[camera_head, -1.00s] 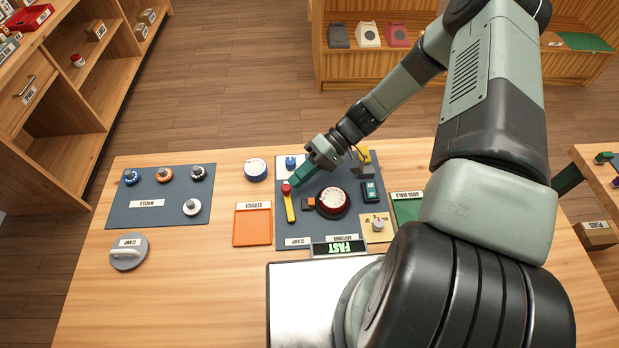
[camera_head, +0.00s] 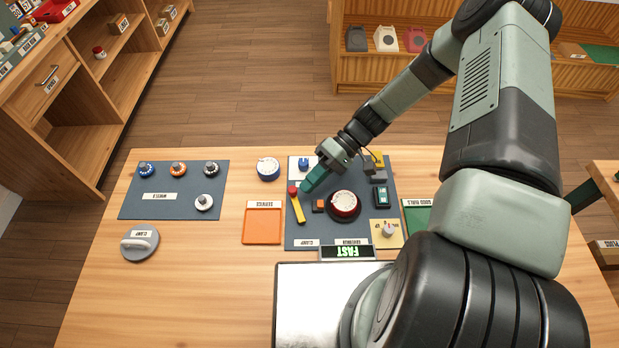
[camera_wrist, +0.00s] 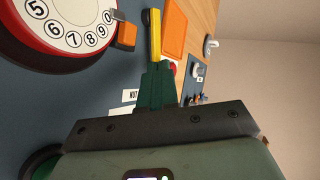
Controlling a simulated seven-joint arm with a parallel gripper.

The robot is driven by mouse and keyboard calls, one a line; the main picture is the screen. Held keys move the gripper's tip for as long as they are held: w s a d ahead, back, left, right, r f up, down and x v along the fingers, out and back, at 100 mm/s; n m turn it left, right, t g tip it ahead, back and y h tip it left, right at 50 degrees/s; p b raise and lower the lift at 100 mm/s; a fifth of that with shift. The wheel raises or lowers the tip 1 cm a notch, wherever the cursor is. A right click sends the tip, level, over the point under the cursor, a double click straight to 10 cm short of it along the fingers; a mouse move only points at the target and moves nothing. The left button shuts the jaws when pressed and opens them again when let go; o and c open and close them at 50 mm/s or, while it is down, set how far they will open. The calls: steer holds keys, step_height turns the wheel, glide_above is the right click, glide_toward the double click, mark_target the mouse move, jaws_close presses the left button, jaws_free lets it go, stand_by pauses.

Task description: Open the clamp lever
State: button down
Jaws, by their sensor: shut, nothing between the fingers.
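The clamp lever (camera_head: 299,208) is a yellow bar with a red knob (camera_head: 292,190) at its far end. It lies on the dark board (camera_head: 310,233) above a clamp label. My gripper (camera_head: 306,187) is shut and empty, its green fingertips low beside the knob, on its right. In the wrist view the shut fingers (camera_wrist: 158,85) point at the yellow lever (camera_wrist: 155,35), and part of the red knob shows beside them. I cannot tell whether they touch it.
The orange block (camera_head: 319,206) and the red phone dial (camera_head: 345,204) stand right of the lever. A blue knob (camera_head: 304,164) is behind it. The orange service tray (camera_head: 262,226) is left. A grey clamp disc (camera_head: 139,242) stands on the bare table further left.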

steer(key=v, duration=1)
steer(key=shift+w, duration=0.1)
stand_by(0.4)
steer(key=shift+m+y, duration=0.3)
steer(key=x, duration=0.8)
steer(key=shift+s+d+f, duration=0.15)
steer(key=shift+s+f, duration=0.15)
steer(key=m+t, duration=0.1)
steer(key=t, duration=0.1)
steer(key=m+t+y, duration=0.1)
steer(key=shift+s+d+f+m, duration=0.15)
steer(key=shift+s+d+m, duration=0.1)
steer(key=shift+d+m, duration=0.05)
steer(key=shift+s+d+f+m+t+y, duration=0.15)
steer(key=shift+d+m+t+y, duration=0.15)
steer(key=shift+m+t, duration=0.25)
steer(key=shift+s+d+m+t, duration=0.35)
steer(key=shift+d+m+t, duration=0.05)
steer(key=shift+m+t, duration=0.45)
steer(key=shift+s+d+m+t, duration=0.3)
steer(key=shift+d+m+t, duration=0.1)
steer(key=shift+m+t, duration=0.4)
steer(key=shift+f, duration=0.1)
